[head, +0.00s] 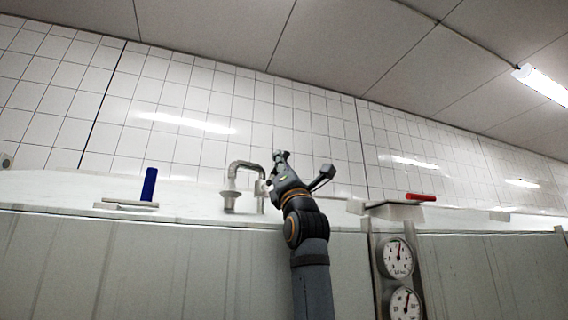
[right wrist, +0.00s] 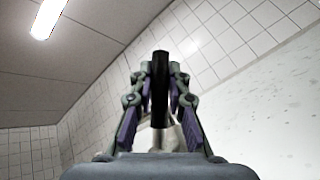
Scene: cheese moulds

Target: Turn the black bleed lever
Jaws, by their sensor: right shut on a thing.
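The black bleed lever (right wrist: 160,88) stands upright in the middle of the right wrist view, between the fingers of my right gripper (right wrist: 160,72). The fingers are shut on it, one on each side near its upper part. In the head view my right gripper (head: 279,158) is at the bent metal pipe (head: 246,166) on top of the vat, just right of its fitting. There I cannot make out the lever apart from the gripper. My left gripper is not in view.
A blue upright handle (head: 149,184) stands on the vat top to the left. A red handle (head: 421,197) lies on a pale block to the right, above two round gauges (head: 398,258). White tiled wall rises behind; the space above is free.

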